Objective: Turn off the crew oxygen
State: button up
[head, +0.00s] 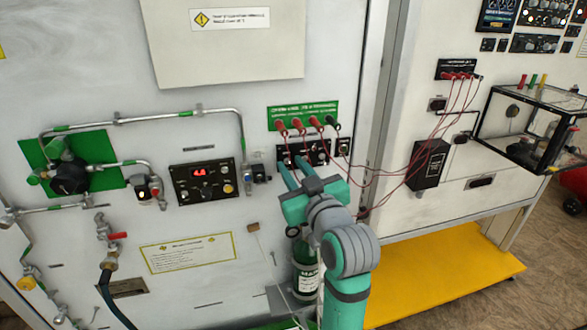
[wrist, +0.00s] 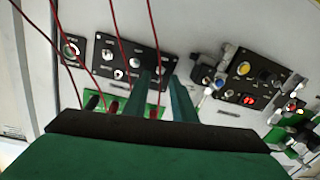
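A black switch panel (head: 318,155) with several small knobs or toggles is on the white wall under a green label board (head: 303,114). In the wrist view the panel (wrist: 122,62) appears upside down, its labels too small to read. I cannot tell which control is the crew oxygen. My gripper (head: 292,164) is in front of this panel, empty, its two teal fingers apart. In the wrist view the fingers (wrist: 160,76) overlap the panel's right edge; contact cannot be told. The fingers hide part of the panel.
Red leads (head: 352,170) hang from the label board's plugs near my gripper. A panel with a red display (head: 203,182) and a small valve (head: 259,172) are to the left. Pipes and a dark regulator (head: 70,177) are farther left. A green bottle (head: 306,268) stands below.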

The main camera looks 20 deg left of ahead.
grip_shut()
